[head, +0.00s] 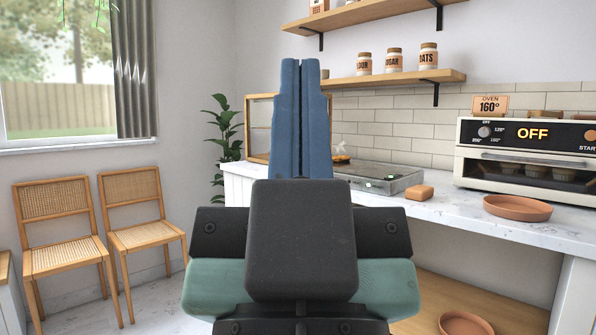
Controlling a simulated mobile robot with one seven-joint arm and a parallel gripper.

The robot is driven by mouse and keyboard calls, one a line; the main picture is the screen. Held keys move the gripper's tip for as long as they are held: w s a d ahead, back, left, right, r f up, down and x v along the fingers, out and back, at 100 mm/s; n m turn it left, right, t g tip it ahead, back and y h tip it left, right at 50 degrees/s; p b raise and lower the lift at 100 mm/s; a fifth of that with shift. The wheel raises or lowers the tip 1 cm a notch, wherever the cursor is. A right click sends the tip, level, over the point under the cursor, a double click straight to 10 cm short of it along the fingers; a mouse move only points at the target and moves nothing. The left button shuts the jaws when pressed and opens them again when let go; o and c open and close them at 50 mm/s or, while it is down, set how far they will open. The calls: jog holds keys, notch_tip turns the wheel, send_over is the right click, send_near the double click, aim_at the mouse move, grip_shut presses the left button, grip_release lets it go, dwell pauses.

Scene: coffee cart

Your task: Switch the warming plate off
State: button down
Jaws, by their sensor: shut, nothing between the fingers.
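The warming plate (400,183) looks to be the low silver unit with a dark flat top on the white counter, right of my fingers in the head view. Small marks show on its front, one of them greenish, too small to read as a switch position. My gripper (304,64) stands in the middle of the view with its two blue fingers pressed together, pointing up in the picture. It holds nothing. The fingers and the dark gripper body hide the plate's left part. I cannot tell how far the fingertips are from it.
A brown block (405,192) and a terracotta dish (517,208) lie on the counter (475,216). An oven (530,155) reading OFF stands at the right. A wood-framed case (259,128) is behind my fingers. Shelves with jars hang above. Two chairs (55,225) stand left.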

notch_tip(320, 180, up, 39)
jog(key=p, duration=3.8)
jog(key=shift+r, duration=0.15)
